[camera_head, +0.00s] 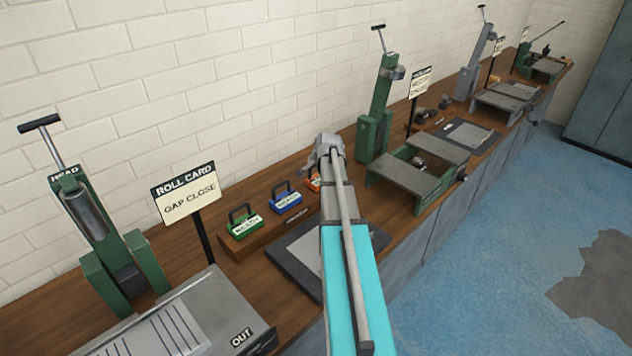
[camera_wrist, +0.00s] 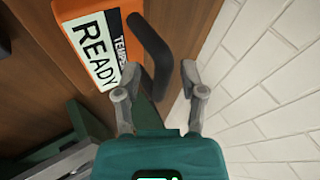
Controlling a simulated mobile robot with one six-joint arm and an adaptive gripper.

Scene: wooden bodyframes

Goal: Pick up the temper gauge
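The temper gauge (camera_wrist: 93,40) is an orange block with a white READY label and a partly hidden black label beginning "TEM". Its black handle (camera_wrist: 150,45) stands out at its right side in the wrist view. My gripper (camera_wrist: 160,70) is open, and the handle's lower end shows between its two fingertips. I cannot tell whether a finger touches it. In the head view only a sliver of the orange gauge (camera_head: 314,181) shows; my gripper (camera_head: 329,148) and arm hide the rest.
A green gauge (camera_head: 246,227) and a blue gauge (camera_head: 288,202) stand in a row left of the orange one on the wooden bench. A roll card sign (camera_head: 186,192) and green presses (camera_head: 380,110) rise nearby. A white brick wall (camera_wrist: 270,80) is close on the right in the wrist view.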

